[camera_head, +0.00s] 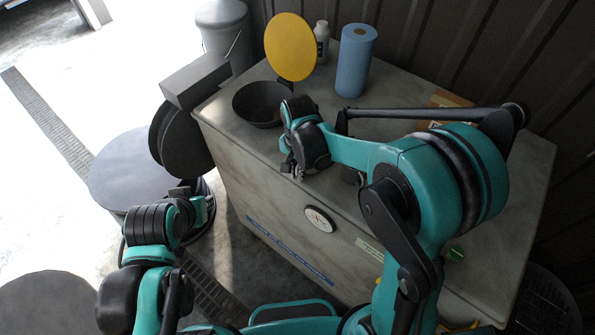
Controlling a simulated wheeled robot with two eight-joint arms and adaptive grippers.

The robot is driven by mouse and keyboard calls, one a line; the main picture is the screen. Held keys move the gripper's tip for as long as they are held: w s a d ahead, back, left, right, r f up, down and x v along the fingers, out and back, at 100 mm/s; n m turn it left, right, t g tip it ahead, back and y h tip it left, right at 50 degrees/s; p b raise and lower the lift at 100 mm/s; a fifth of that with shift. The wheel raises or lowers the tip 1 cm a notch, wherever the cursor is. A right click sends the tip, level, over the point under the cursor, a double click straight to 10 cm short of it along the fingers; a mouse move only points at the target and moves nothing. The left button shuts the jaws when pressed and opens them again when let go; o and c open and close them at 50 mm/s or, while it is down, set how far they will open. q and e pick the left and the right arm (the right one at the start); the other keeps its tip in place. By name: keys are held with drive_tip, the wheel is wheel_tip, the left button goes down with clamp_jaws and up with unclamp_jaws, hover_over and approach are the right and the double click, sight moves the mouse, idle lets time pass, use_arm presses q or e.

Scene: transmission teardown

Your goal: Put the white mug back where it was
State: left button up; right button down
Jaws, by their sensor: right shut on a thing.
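I cannot make out a white mug anywhere in the head view. My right gripper (293,170) is at the bench's front left edge, in front of the black bowl (258,103). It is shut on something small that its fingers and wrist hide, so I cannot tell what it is. My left gripper (182,192) is low at the left, off the bench and near the dark round discs. Its fingers are too dark and small to tell open from shut.
The grey bench (220,122) bears a yellow disc (290,46) standing upright, a white bottle (322,42), a blue paper roll (355,62) and a cardboard box (446,98). A grey bin (222,30) and dark discs (187,142) stand left of it. My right arm covers much of the benchtop.

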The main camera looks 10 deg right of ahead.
drive_tip(key=shift+s+f+b, duration=0.1)
drive_tip(key=shift+f+b, duration=0.1)
drive_tip(key=shift+b, duration=0.1)
drive_tip(key=c, duration=1.6)
unclamp_jaws()
drive_tip(key=shift+r, duration=0.1)
drive_tip(key=shift+c, duration=0.2)
drive_tip(key=shift+r, duration=0.1)
